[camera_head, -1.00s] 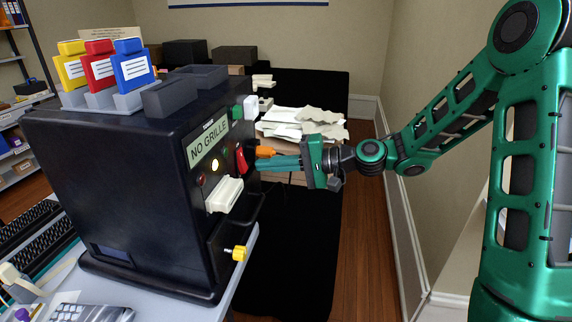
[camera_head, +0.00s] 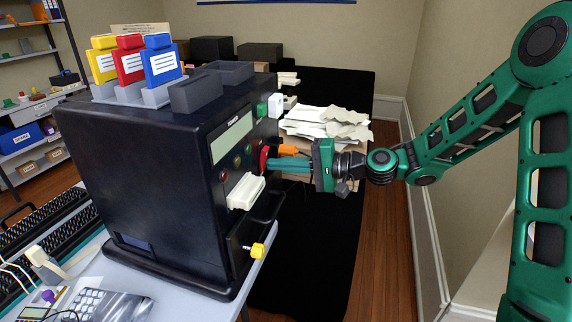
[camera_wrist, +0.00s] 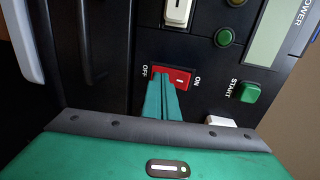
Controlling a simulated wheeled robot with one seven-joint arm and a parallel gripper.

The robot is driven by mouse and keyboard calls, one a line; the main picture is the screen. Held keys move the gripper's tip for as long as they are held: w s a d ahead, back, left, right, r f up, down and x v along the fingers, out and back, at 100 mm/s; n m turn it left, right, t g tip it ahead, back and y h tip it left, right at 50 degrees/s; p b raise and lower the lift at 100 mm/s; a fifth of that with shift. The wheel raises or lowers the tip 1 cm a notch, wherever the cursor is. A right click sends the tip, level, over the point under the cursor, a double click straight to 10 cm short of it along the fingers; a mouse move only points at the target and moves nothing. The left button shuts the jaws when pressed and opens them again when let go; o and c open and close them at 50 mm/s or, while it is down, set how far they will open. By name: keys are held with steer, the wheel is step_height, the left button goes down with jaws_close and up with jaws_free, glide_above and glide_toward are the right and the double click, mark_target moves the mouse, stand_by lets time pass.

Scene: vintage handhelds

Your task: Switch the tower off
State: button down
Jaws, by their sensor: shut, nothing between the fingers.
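The tower is a large black cabinet (camera_head: 150,170) on the table, with its control face to the right. Its red rocker switch (camera_head: 263,157) also shows in the wrist view (camera_wrist: 182,77), between the labels OFF and ON. My gripper (camera_head: 271,164) is shut and empty. In the wrist view its fingertips (camera_wrist: 162,76) are at the OFF side of the rocker and cover part of it; they appear to touch it. The display panel (camera_head: 231,137) is blank, and the round lamps below it look dark.
A green START button (camera_wrist: 247,92) and a cream lever (camera_wrist: 177,12) flank the switch. Yellow, red and blue cartridges (camera_head: 161,62) stand on top. Papers (camera_head: 325,122) lie behind my gripper.

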steer(key=shift+s+a, duration=0.1)
steer(key=shift+s+d, duration=0.1)
steer(key=shift+d, duration=0.15)
steer(key=s+d+f, duration=0.1)
steer(key=s+d, duration=0.1)
steer(key=d, duration=0.4)
steer(key=s+d+f, duration=0.2)
steer(key=d, duration=0.4)
steer(key=shift+d, duration=0.3)
steer(key=s+d+f+n+g+h, duration=0.25)
steer(key=s+d+f+h, duration=0.45)
steer(key=s+d+h, duration=0.45)
steer(key=s+d+r+m+g+h, duration=0.1)
steer(key=s+d+r+m+h, duration=0.1)
steer(key=s+d, duration=0.7)
steer(key=s+d+r+m+g+h, duration=0.1)
steer(key=s+d+r+m, duration=0.2)
steer(key=s+d, duration=0.6)
steer(key=shift+s+d+r+h, duration=0.3)
steer(key=shift+s+r, duration=0.35)
steer(key=shift+s, duration=0.55)
